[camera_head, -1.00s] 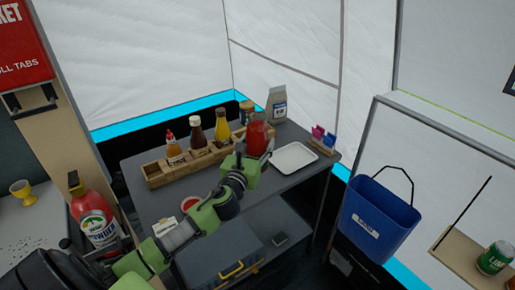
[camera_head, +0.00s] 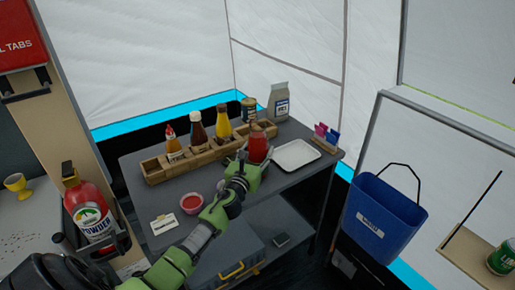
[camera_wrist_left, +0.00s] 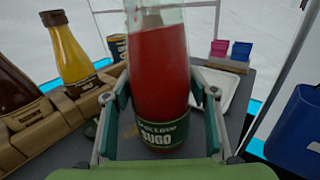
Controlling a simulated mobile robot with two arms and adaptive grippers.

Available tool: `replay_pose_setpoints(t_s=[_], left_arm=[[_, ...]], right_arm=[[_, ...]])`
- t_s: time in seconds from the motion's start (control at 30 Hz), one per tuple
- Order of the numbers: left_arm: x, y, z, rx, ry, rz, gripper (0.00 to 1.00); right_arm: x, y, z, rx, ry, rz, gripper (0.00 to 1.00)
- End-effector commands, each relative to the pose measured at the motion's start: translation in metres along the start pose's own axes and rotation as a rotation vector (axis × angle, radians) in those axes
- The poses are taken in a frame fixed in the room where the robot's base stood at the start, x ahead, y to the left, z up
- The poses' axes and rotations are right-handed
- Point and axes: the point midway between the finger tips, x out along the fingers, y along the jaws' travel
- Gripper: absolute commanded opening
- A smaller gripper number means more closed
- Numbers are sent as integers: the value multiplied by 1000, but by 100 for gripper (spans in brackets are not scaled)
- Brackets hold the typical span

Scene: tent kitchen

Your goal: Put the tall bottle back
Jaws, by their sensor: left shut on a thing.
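The tall bottle (camera_head: 258,147) is clear with red contents and a dark green label reading SUGO. My left gripper (camera_head: 247,163) is shut around it and holds it nearly upright. In the left wrist view the bottle (camera_wrist_left: 158,75) stands between the green finger pads, its top cut off by the picture edge. A wooden rack (camera_head: 157,179) on the grey table holds a red-capped bottle (camera_head: 173,147), a brown bottle (camera_head: 197,131) and a yellow bottle (camera_head: 223,127). Whether the held bottle's base touches the table cannot be told. My right gripper is not in view.
A white tray (camera_head: 296,154) lies right of the held bottle. A can (camera_head: 249,110) and a grey bag (camera_head: 279,103) stand behind it. A red bowl (camera_head: 191,203) and a small card (camera_head: 163,223) are at the table front. A blue bin (camera_head: 385,215) hangs at right.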

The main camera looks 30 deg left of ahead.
Motion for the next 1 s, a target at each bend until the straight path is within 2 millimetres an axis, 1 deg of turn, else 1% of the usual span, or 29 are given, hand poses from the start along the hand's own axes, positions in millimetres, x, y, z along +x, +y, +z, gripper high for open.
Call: replay_pose_setpoints(t_s=[0.03,0.23,0.43,0.47,0.5,0.53,0.8,0.93,1.0], left_arm=[[1,0,3,-1,-9,0,0],[1,0,3,2,-10,-2,0],[1,0,0,2,-10,-1,0],[0,0,-4,2,-1,0,58],[0,0,-4,1,-1,0,68],[0,0,-4,1,-1,0,69],[0,0,-4,1,-1,0,69],[0,0,0,0,-1,0,69],[-7,0,-3,2,0,0,69]], right_arm=[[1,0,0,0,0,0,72],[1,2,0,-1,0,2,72],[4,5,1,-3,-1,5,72],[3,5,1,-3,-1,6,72],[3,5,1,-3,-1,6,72],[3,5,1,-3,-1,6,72],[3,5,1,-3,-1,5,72],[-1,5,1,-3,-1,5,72],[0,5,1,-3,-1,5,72]])
